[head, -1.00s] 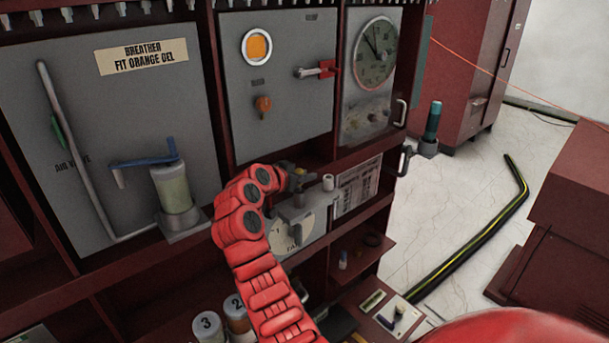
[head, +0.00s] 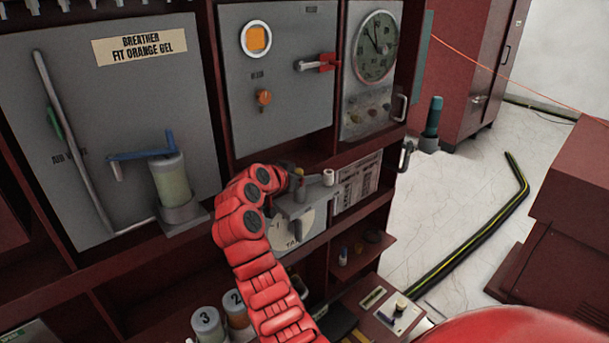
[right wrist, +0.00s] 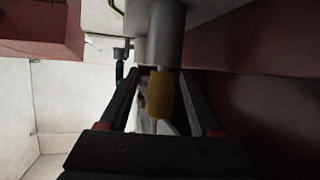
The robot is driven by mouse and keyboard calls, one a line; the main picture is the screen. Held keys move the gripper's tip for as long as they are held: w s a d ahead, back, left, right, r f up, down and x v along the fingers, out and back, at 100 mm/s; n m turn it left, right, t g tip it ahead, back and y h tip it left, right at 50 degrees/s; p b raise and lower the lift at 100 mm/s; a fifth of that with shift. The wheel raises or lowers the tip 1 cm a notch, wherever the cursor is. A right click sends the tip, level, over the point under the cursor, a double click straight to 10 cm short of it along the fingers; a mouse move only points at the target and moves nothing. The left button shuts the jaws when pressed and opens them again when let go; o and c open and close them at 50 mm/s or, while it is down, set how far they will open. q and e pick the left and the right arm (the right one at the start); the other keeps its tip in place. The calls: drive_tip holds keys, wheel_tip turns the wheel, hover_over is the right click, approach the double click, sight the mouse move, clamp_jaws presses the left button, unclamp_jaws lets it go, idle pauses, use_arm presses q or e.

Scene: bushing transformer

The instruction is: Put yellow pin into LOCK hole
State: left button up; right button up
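My right gripper (head: 301,178) is at the grey mechanism (head: 312,192) above a dial plate (head: 290,228) on the shelf. It is largely hidden behind my red wrist in the head view. In the right wrist view, the yellow pin (right wrist: 160,96) lies between the two separated dark fingers of my right gripper (right wrist: 162,92). The pin's far end meets a grey cylinder (right wrist: 165,35). I cannot tell how deep it sits there, and the LOCK hole itself is not visible. The fingers look open around the pin, without clear contact. My left gripper is not in view.
A white-ended roller (head: 328,177) stands just right of the gripper. The shelf edge and a label panel (head: 357,183) are close by. Numbered canisters (head: 207,325) stand below. Grey panels stand behind, and the floor to the right has a black-yellow cable cover (head: 480,230).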

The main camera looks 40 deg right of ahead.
drive_tip(key=b+v, duration=0.2)
drive_tip(key=v, duration=1.5)
drive_tip(key=shift+a, duration=0.2)
